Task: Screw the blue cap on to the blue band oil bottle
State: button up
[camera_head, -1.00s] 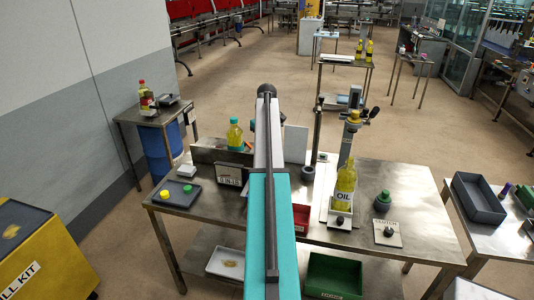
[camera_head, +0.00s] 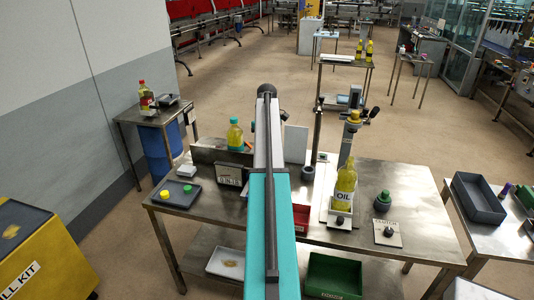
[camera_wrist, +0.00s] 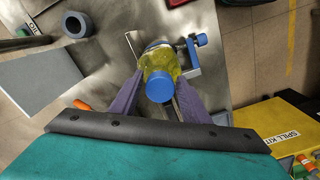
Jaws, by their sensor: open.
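In the wrist view my gripper (camera_wrist: 158,96) is open, its two purple fingers on either side of a blue cap (camera_wrist: 160,86). The cap is over the mouth of a yellow oil bottle (camera_wrist: 165,62); how far it is seated I cannot tell. A bluish ring that may be the blue band (camera_wrist: 154,46) shows low on the bottle. The bottle stands in a holder with a blue knob (camera_wrist: 201,40). In the head view my arm hides the gripper, and I cannot make out this bottle or cap there.
A teal-capped bottle (camera_head: 235,137) stands at the back left. An OIL bottle (camera_head: 345,185) stands in a holder on the right. A grey tray (camera_head: 160,202) holds yellow and green caps. A grey ring (camera_wrist: 77,25) and a pale plate (camera_wrist: 42,82) lie near my gripper.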

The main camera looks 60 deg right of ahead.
jog(key=shift+c, duration=0.3)
jog(key=c, duration=0.6)
jog(key=shift+m, duration=0.3)
jog(key=shift+m, duration=0.6)
jog(key=shift+m, duration=0.3)
jog(key=shift+m, duration=0.5)
jog(key=shift+m, duration=0.3)
jog(key=shift+m, duration=0.6)
